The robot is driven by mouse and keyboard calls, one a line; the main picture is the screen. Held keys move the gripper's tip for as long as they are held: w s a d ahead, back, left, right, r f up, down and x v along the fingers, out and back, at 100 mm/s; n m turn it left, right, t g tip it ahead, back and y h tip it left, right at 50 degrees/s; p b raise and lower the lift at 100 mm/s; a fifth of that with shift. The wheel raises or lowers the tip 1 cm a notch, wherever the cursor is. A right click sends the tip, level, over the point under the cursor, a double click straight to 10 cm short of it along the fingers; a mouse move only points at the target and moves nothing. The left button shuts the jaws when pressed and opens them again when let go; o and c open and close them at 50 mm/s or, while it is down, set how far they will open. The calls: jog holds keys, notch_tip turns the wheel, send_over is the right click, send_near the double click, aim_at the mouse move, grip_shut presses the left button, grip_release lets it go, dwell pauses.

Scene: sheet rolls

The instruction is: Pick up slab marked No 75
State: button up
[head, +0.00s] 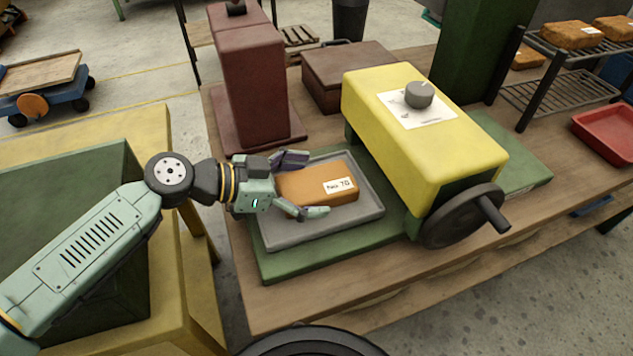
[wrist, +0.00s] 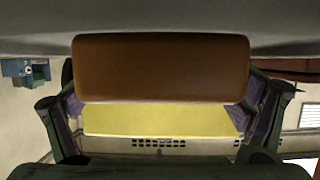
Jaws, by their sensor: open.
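An orange-brown slab (head: 300,188) lies on a grey tray (head: 295,232) in front of the yellow roller machine. Its white label seems to read 70, not 75, though the small print is hard to make out. My gripper (head: 309,185) is open at the slab's left end, with one finger along its far side and the other along its near side. In the wrist view the slab (wrist: 160,68) fills the upper middle, between the spread fingers (wrist: 160,112). I cannot tell whether either finger touches it.
The yellow machine (head: 420,140) with a dark crank wheel (head: 455,225) stands right of the tray. A dark red block (head: 252,85) and box (head: 345,72) stand behind. More slabs (head: 570,35) lie on a rack at the upper right, near a red tray (head: 608,132).

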jog(key=c, duration=1.6)
jog(key=shift+o, duration=0.2)
